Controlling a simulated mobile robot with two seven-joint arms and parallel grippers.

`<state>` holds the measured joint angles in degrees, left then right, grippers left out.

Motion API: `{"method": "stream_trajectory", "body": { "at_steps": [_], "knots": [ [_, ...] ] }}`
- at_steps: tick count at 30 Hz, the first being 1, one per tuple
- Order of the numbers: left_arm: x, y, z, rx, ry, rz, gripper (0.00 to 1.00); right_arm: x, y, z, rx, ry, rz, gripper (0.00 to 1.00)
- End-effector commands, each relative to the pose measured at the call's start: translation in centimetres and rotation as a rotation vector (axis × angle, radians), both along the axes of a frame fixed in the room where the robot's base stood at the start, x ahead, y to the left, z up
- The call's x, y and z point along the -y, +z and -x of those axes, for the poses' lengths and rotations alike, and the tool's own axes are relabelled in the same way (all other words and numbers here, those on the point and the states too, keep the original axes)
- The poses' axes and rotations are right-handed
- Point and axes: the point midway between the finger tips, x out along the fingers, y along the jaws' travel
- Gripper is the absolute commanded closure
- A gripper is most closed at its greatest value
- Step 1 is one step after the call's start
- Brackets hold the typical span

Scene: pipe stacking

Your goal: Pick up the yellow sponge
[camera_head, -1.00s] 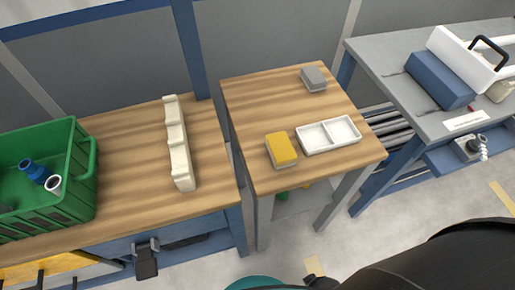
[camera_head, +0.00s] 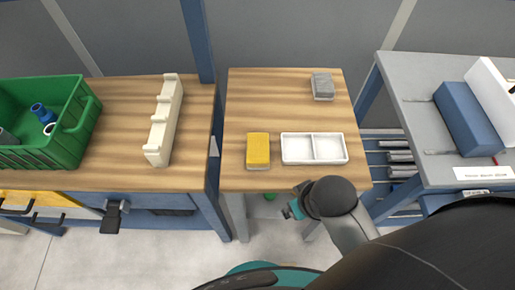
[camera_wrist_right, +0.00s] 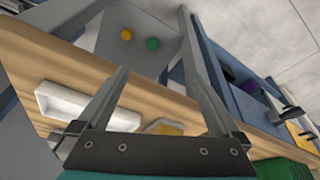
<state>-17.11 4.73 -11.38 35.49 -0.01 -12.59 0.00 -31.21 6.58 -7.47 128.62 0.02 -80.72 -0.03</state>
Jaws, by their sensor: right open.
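The yellow sponge (camera_head: 258,148) lies on the small wooden table (camera_head: 270,108), near its front edge and just left of a white two-compartment tray (camera_head: 314,148). My right gripper (camera_head: 293,209) is beyond the table's front edge, below and right of the sponge in the head view, mostly hidden behind my arm. In the right wrist view my right gripper (camera_wrist_right: 158,74) is open, with nothing between its fingertips. That view also shows the sponge (camera_wrist_right: 168,129) on the tabletop, partly covered by the gripper's base, and the tray (camera_wrist_right: 72,103). My left gripper is not in view.
A grey sponge-like block (camera_head: 322,86) lies at the back right of the small table. The left bench holds a green crate (camera_head: 75,148) and a cream notched rack (camera_head: 164,122). A grey table with a blue block (camera_head: 468,118) stands at right. The small table's middle is clear.

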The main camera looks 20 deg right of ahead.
Motion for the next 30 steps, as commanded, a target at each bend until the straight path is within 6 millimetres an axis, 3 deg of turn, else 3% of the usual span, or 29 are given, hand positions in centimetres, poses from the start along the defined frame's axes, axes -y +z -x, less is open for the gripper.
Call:
{"method": "stream_trajectory", "body": {
  "at_steps": [5,7,17,22,27,30],
  "knots": [
    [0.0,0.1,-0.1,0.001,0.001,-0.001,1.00,-0.6,4.5,-0.3,0.034,0.049,-0.009,0.00],
    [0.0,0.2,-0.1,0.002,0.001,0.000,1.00,-2.2,6.3,-1.4,0.060,0.167,-0.022,0.00],
    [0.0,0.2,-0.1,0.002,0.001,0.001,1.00,-8.8,8.2,-6.1,0.145,0.744,-0.020,0.00],
    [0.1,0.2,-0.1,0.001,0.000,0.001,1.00,-11.9,9.4,-8.4,0.194,1.163,0.042,0.00],
    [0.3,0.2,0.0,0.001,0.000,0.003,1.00,-13.2,10.4,-10.3,0.204,1.593,0.144,0.00],
    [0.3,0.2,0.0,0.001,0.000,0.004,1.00,-12.9,11.0,-11.4,0.186,1.827,0.211,0.00]
  ]
}}
